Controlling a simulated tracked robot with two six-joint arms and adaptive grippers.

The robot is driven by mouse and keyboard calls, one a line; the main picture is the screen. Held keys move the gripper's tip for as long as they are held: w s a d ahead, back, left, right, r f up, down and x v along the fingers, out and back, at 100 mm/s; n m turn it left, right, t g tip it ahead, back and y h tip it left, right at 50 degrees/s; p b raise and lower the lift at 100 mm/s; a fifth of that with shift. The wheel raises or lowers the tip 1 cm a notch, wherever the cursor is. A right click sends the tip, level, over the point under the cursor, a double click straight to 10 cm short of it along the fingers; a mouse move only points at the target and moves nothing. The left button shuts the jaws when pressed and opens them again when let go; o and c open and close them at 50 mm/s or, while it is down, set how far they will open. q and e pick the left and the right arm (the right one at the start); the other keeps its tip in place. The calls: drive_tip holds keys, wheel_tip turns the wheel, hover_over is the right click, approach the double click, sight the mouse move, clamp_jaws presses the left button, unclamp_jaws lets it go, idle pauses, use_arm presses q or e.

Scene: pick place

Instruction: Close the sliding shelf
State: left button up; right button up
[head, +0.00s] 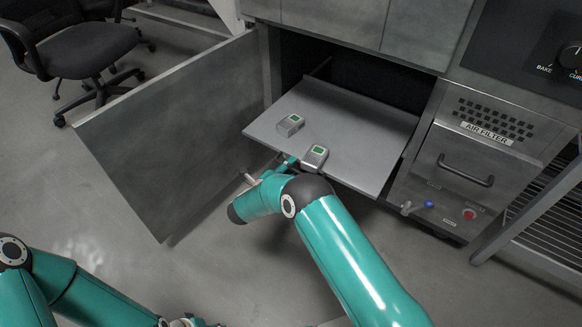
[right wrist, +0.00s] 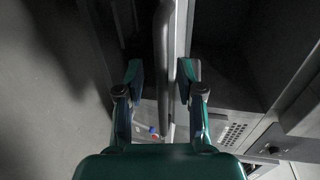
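My right gripper (head: 287,163) is at the shelf's front edge, partly hidden by my own wrist. In the right wrist view its two fingers (right wrist: 161,72) are apart, on either side of a grey bar-like handle (right wrist: 171,85) and the edge beside it. I cannot tell whether either finger touches. My left arm is at the bottom left; its gripper (head: 188,322) is mostly cut off by the lower edge.
The cabinet door (head: 165,135) stands wide open on the left of the shelf. An air filter panel (head: 480,150) with a handle is close on the right. A black office chair (head: 85,50) is at the back left. The floor in front is clear.

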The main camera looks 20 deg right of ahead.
drive_tip(key=shift+d, duration=0.15)
clamp_jaws()
